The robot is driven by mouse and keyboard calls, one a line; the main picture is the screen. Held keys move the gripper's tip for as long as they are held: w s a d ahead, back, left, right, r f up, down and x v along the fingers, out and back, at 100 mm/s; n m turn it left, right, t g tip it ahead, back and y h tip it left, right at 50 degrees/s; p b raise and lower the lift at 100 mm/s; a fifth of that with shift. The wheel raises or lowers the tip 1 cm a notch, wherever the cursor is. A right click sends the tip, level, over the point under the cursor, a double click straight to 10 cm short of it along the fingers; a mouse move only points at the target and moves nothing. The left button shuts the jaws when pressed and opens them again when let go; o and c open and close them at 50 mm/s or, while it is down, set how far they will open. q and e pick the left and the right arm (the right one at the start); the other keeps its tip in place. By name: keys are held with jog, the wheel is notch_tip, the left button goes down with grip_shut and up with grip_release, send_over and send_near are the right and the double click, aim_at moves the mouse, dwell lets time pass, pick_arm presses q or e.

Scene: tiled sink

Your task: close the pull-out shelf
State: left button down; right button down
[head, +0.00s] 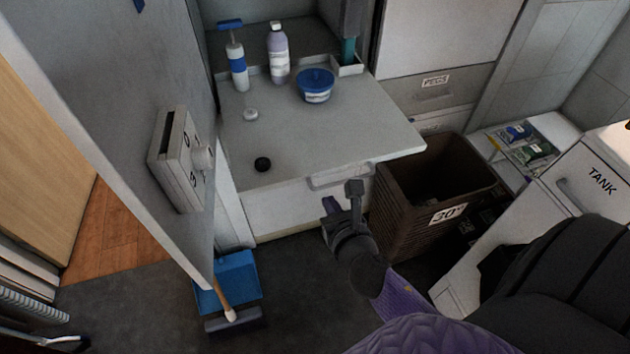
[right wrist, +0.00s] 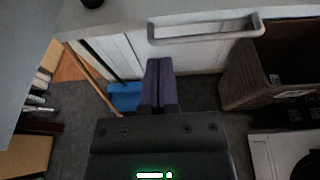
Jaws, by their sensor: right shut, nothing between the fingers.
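The pull-out shelf (head: 335,135) is a light grey board that stands out from the cabinet, with a pale bar handle (head: 340,176) on its front edge. The handle also shows at the top of the right wrist view (right wrist: 205,27). My right gripper (head: 331,204) is just below and in front of the handle, apart from it. Its purple fingers (right wrist: 159,82) are shut with nothing between them. On the shelf are a blue-lidded tub (head: 315,86), a white cap (head: 250,114) and a black cap (head: 262,164). My left gripper is not in view.
A spray bottle (head: 237,62) and a lilac bottle (head: 278,54) stand at the shelf's back. A brown bin (head: 408,200) is right of my right gripper. A blue dustpan (head: 238,276) lies on the floor at left, beside the open grey door (head: 130,110). Dark floor is clear in front.

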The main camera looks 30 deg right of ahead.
aim_at(312, 170)
jog(key=x, duration=0.4)
jog(key=b+x, duration=0.1)
jog(key=x, duration=0.1)
jog(key=shift+w+d+r, duration=0.1)
jog(key=shift+w+r, duration=0.1)
jog(key=shift+r, duration=0.1)
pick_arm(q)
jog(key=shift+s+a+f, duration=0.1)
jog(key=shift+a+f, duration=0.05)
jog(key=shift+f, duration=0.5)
pick_arm(e)
jog(key=shift+w+d, duration=0.1)
jog(key=shift+w, duration=0.45)
